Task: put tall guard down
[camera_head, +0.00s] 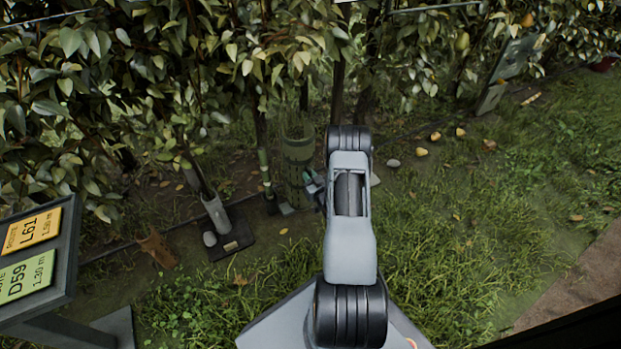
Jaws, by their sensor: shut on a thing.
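The tall guard (297,158), a green cylinder that looks like mesh, stands upright among the trunks just left of my arm. Its top rim is open, and its lower end is close to the ground; I cannot tell whether it touches. My gripper (314,186) is at the guard's right side, partly hidden behind my own arm, and appears shut on it. Whether the guard is around a stem is not clear.
A thin green post (265,172) stands just left of the guard. A pale grey tube (217,214) stands on a dark base further left. A sign (35,255) reading L61 and D59 is at lower left. Fallen pears (421,152) lie right; open grass lies front right.

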